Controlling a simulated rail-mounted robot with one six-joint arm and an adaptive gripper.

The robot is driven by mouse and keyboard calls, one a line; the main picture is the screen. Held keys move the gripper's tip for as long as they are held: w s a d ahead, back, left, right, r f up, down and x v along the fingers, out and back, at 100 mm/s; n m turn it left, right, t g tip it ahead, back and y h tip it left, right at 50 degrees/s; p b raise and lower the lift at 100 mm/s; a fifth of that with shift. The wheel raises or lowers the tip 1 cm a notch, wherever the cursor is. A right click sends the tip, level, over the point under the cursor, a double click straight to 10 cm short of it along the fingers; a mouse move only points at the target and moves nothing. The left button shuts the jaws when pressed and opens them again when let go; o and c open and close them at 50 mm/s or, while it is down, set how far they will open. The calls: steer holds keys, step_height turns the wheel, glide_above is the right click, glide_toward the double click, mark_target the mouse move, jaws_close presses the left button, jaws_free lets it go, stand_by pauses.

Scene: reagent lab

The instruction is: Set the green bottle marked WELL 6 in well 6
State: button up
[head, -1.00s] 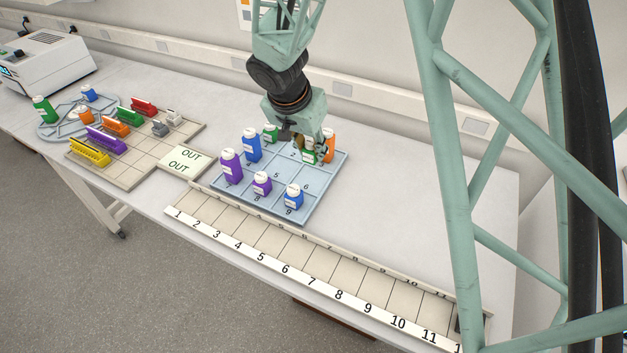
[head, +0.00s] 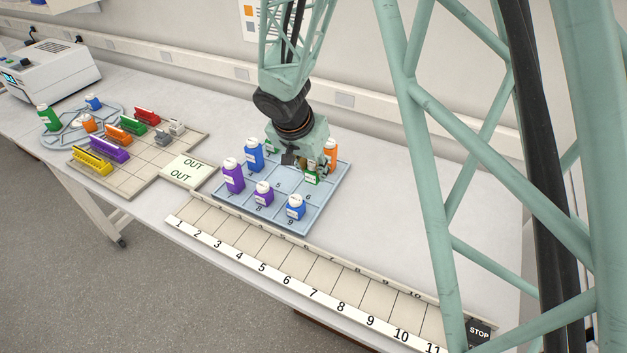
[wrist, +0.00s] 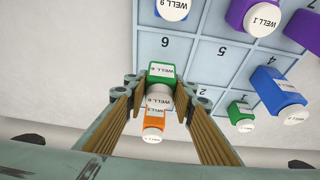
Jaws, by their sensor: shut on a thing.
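The green bottle marked WELL 6 (head: 312,178) is upright between the fingers of my gripper (head: 316,165). In the wrist view the gripper (wrist: 160,100) is shut on this bottle (wrist: 161,72), and its label shows. The bottle is at well 6 of the blue-grey rack (head: 331,187), with the printed 6 visible just in front of it. I cannot tell whether its base touches the well floor. The orange bottle (head: 331,149) stands behind it; in the wrist view this bottle (wrist: 155,110) shows between the fingers.
A blue bottle (head: 296,209) stands in well 9, in front of well 6. Purple bottles (head: 234,179) (head: 264,195), another blue bottle (head: 254,157) and a small green bottle (head: 271,146) occupy other wells. Well 5 is empty. The numbered strip (head: 290,262) runs along the front.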

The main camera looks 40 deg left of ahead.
mark_target(313, 179)
steer(key=shift+f, duration=0.15)
steer(key=shift+f+b, duration=0.3)
steer(key=shift+f, duration=1.55)
steer(key=shift+f+b, duration=0.2)
steer(key=shift+b, duration=0.15)
steer(key=o, duration=0.8)
steer(key=shift+o, duration=0.2)
steer(key=shift+r+p, duration=0.2)
steer(key=shift+p, duration=0.15)
steer(key=shift+r, duration=0.15)
steer(key=v, duration=1.1)
steer(key=shift+s+r+p, duration=0.25)
steer(key=shift+r+p, duration=0.05)
steer(key=shift+p, duration=0.15)
